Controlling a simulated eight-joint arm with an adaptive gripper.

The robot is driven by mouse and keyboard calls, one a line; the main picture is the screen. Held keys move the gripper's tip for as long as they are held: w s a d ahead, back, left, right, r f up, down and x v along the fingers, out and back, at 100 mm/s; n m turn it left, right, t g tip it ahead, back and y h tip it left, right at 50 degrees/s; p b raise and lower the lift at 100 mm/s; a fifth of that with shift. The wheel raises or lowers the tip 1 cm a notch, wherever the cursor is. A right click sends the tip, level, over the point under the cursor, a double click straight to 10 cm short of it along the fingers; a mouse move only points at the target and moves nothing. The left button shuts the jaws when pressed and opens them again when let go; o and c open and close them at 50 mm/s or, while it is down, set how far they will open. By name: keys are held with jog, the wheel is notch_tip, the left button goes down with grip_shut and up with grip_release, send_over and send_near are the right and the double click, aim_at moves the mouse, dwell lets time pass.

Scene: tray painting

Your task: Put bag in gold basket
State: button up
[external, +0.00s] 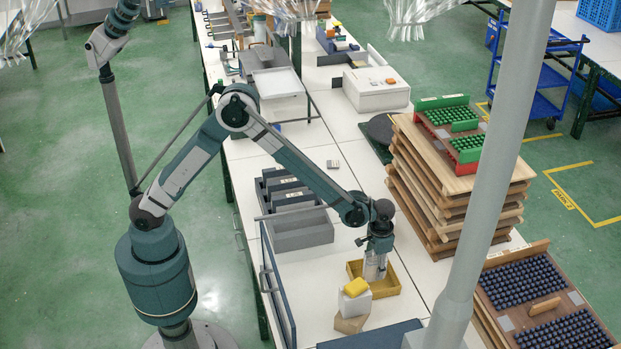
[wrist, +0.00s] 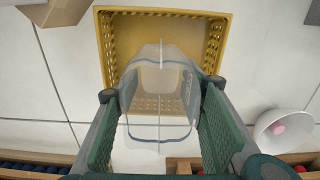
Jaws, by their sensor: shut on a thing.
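The gold basket (external: 390,291) stands on the white table, open side up. In the wrist view the gold basket (wrist: 224,50) fills the upper middle, with perforated walls and floor. My gripper (wrist: 158,103) is shut on a clear bag (wrist: 160,82) with bluish edges, which hangs between its two green finger pads. The upper part of the bag overlaps the basket's opening in the wrist view, and its lower part shows in front of the near rim. In the external view my gripper (external: 376,250) points down over the basket. I cannot tell whether the bag touches the basket.
Grey bins (external: 302,230) stand to the left. Stacked wooden trays (external: 455,190) rise to the right. A white bowl (wrist: 268,128) shows in the wrist view.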

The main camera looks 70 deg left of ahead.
aim_at(375, 274)
jog(key=shift+f, duration=1.85)
jog(key=shift+f+b, duration=0.2)
jog(key=shift+b, duration=0.15)
jog(key=o, duration=0.8)
jog(key=shift+c, duration=0.2)
jog(key=shift+r, duration=0.15)
notch_tip(375, 274, up, 12)
jog(key=p, duration=0.1)
jog(key=shift+a+r, duration=0.1)
jog(key=shift+r, duration=0.05)
